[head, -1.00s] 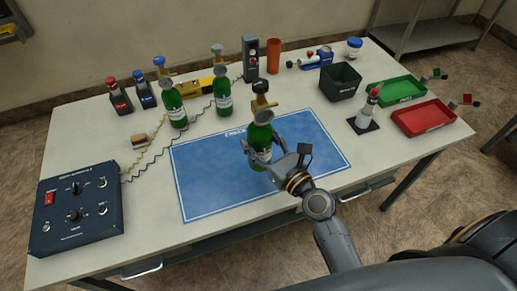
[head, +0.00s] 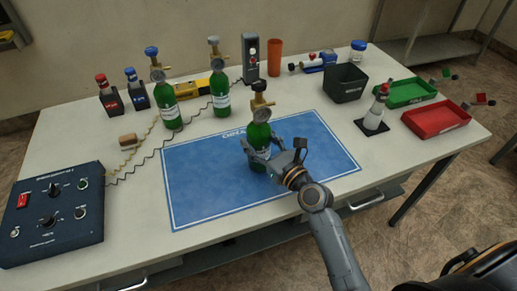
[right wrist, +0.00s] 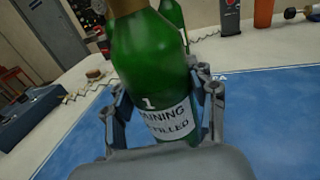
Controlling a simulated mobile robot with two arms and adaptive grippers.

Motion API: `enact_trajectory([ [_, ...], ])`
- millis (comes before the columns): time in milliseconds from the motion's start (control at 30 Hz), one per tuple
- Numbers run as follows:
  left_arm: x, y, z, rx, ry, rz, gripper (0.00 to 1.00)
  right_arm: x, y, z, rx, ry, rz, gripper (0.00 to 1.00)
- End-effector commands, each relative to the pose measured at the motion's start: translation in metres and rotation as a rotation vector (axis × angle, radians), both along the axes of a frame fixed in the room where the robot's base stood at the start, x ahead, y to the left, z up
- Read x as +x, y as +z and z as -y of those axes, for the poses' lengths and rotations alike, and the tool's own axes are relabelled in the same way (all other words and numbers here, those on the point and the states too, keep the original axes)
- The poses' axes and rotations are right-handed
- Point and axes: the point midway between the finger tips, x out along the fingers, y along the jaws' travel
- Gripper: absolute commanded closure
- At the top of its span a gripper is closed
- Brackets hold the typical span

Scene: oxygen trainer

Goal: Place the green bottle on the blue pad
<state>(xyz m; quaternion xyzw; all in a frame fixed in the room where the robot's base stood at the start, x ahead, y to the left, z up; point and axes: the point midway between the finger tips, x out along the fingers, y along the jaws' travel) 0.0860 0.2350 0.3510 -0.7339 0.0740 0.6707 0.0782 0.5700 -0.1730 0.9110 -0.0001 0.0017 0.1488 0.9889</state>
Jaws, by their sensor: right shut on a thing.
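A green bottle (head: 259,137) with a brass valve and gauge on top stands upright over the blue pad (head: 205,190). My right gripper (head: 262,156) is shut around its body. In the right wrist view the bottle (right wrist: 150,65) fills the middle, with a white label, and the gripper's fingers (right wrist: 165,110) lie on both sides of it. The bottle's base is partly hidden, so I cannot tell whether it touches the pad. Two more green bottles, one with a blue top (head: 166,100) and one with a grey top (head: 220,92), stand behind the pad. My left gripper is not in view.
A dark control box (head: 55,212) sits at the left, with thin cords running from it. A black bin (head: 344,84), a green tray (head: 405,94), a red tray (head: 436,120) and a white bottle on a black base (head: 375,116) stand at the right. Much of the pad is clear.

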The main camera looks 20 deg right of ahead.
Motion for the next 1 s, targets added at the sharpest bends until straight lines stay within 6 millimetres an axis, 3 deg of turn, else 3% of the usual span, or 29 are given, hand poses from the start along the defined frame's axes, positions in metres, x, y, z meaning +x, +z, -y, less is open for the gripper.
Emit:
enact_trajectory([
  [33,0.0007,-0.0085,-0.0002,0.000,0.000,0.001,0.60,0.0005,-0.0040,0.0000,0.001,-0.001,0.008,1.00],
  [433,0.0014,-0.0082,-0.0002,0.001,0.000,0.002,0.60,0.0004,-0.0048,0.0000,0.002,-0.001,0.007,1.00],
  [467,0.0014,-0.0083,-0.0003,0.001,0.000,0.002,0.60,0.0000,-0.0075,-0.0001,0.001,0.000,0.002,0.41],
  [567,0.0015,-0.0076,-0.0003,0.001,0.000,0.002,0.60,-0.0001,-0.0068,-0.0002,0.001,0.000,0.002,0.21],
  [1000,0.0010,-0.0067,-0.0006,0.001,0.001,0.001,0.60,-0.0052,-0.0051,0.0015,0.001,0.000,0.000,0.20],
])
